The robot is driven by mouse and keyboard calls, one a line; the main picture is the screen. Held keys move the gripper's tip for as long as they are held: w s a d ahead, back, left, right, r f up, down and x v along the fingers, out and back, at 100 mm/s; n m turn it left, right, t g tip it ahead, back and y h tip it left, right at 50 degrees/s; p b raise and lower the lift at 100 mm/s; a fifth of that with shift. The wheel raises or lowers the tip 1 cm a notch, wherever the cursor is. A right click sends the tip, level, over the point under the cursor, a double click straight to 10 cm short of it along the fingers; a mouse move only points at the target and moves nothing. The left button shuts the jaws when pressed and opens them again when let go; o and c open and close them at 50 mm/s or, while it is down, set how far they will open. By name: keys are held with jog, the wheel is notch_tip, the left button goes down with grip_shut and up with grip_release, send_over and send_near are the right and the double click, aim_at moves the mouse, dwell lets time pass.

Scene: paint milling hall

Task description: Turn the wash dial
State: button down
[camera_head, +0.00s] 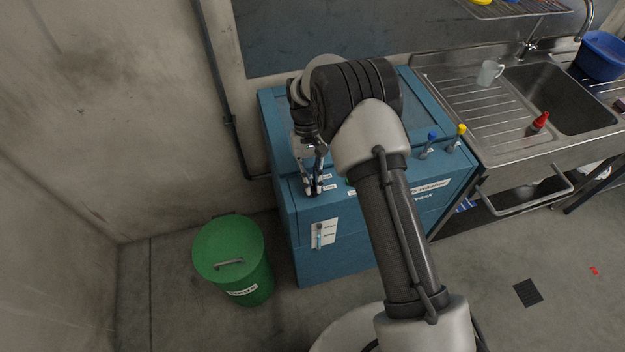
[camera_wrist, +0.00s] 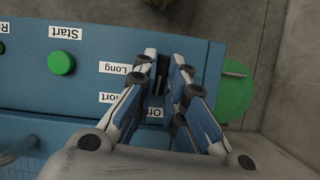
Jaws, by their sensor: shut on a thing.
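The blue machine (camera_head: 350,245) stands against the wall in the head view. My gripper (camera_head: 312,190) reaches down to its upper front edge at the left. In the wrist view my gripper (camera_wrist: 164,62) is shut on the dark wash dial (camera_wrist: 158,84), which shows only partly between the fingers. The upside-down labels Long (camera_wrist: 115,68), Short (camera_wrist: 118,97) and Off (camera_wrist: 155,112) lie around it. The fingers hide most of the dial, so I cannot tell which label it points to.
A green Start button (camera_wrist: 61,63) sits on the same panel. A lidded green bin (camera_head: 228,250) stands left of the machine. Blue-topped (camera_head: 432,136) and yellow-topped (camera_head: 461,130) levers rise at its right. A steel sink (camera_head: 560,95) adjoins. The floor at front right is mostly clear.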

jog(key=shift+s+f+n+h, duration=0.25)
jog(key=shift+n+h, duration=0.05)
jog(key=shift+n, duration=0.3)
jog(key=c, duration=1.6)
grip_release()
jog(key=shift+c, duration=0.2)
jog(key=shift+w+r, duration=0.1)
jog(key=shift+r, duration=0.05)
jog(key=v, duration=1.2)
